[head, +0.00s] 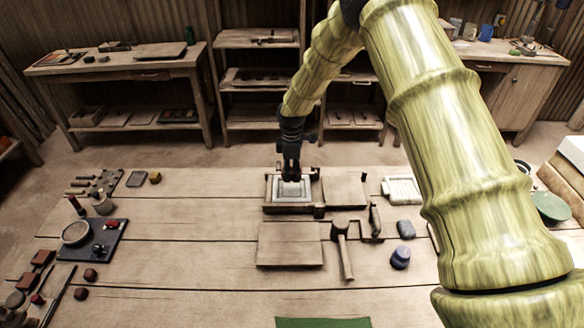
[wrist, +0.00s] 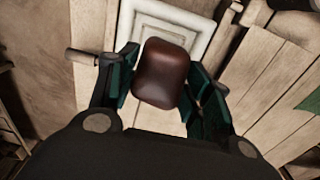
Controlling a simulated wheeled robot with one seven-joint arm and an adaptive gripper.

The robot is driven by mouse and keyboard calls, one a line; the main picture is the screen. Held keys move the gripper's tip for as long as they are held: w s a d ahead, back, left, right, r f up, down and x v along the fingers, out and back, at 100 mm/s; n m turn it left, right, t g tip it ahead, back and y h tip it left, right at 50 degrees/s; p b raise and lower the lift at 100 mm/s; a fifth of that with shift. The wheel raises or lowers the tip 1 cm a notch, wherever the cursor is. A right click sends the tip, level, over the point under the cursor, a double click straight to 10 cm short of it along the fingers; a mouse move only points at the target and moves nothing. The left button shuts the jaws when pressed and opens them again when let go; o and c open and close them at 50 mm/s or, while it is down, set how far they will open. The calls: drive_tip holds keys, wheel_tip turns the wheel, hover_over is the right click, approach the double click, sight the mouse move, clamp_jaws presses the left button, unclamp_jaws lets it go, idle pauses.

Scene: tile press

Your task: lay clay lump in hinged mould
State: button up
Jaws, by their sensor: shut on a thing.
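My gripper (head: 291,172) is over the hinged mould (head: 270,208) on the workbench in the head view. In the wrist view my gripper (wrist: 160,88) is shut on a reddish-brown clay lump (wrist: 162,72), one finger on each side. The lump is in front of the pale stepped plate (wrist: 145,22) set in the mould. This plate also shows in the head view (head: 287,196). The gap between lump and plate cannot be judged. The mould's wooden lid (head: 344,190) lies open to the right. The lump is hidden behind my gripper in the head view.
A mallet (head: 342,245) and a wooden board (head: 290,246) lie in front of the mould. A white tile form (head: 402,189) and a grey block (head: 405,229) are to the right. A dark tray (head: 92,251) stands left. The bench's middle left is clear.

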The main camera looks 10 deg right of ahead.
sight(292, 174)
drive_tip(key=f, duration=0.1)
drive_tip(key=w+f, duration=0.1)
drive_tip(key=f, duration=0.1)
drive_tip(key=shift+b, duration=0.4)
drive_tip(key=shift+s+f+b, duration=0.45)
drive_tip(key=shift+f+b, duration=0.05)
drive_tip(key=shift+f, duration=0.2)
drive_tip(key=shift+w+f, duration=0.2)
drive_tip(key=shift+f, duration=0.5)
drive_tip(key=shift+s+r, duration=0.1)
drive_tip(key=o, duration=1.3)
